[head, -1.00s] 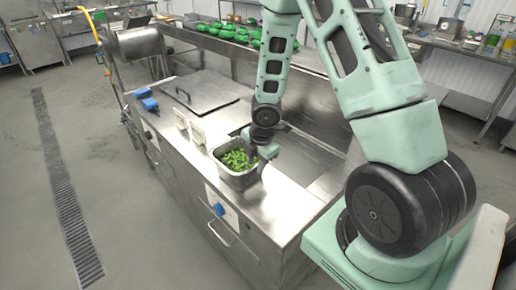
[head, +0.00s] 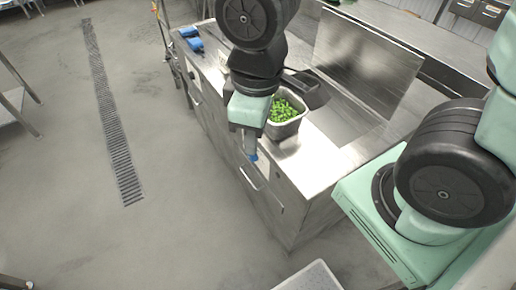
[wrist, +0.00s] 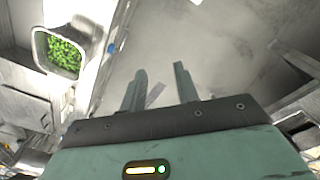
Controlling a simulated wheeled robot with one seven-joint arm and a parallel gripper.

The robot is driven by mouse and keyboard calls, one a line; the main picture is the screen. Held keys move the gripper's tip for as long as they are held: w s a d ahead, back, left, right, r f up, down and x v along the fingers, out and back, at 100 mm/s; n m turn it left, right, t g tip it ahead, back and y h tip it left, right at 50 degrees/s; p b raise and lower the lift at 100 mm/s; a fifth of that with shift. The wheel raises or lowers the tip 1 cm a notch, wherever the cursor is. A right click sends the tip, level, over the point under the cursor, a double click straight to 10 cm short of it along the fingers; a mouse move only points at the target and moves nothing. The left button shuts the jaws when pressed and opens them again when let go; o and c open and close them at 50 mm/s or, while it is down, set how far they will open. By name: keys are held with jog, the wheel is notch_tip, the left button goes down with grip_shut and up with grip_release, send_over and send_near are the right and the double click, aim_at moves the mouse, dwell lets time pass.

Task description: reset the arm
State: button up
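My gripper (head: 249,143) hangs in front of the steel counter in the head view, fingers pointing down. In the wrist view its two fingers (wrist: 160,82) stand apart with nothing between them, and bare floor shows beyond. A metal container of green pieces (head: 287,108) sits on the counter just right of the gripper. The same container shows at the upper left of the wrist view (wrist: 64,51), clear of the fingers. My arm hides part of the counter top.
The steel counter (head: 315,175) runs along the right, with blue items (head: 190,37) at its far end. Open grey floor (head: 165,215) with a drain grate (head: 112,120) lies to the left. A pale tray-like edge (head: 308,277) shows at the bottom.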

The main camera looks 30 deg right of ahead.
jog(key=s+a+r+m, duration=0.1)
jog(key=s+a, duration=0.1)
jog(key=s, duration=0.3)
jog(key=shift+s+a+r+m+g, duration=0.3)
jog(key=shift+s+a+r+g, duration=0.05)
jog(key=shift+a+g, duration=0.05)
jog(key=shift+f, duration=0.1)
notch_tip(320, 180, down, 8)
jog(key=b, duration=0.8)
jog(key=shift+w, duration=0.1)
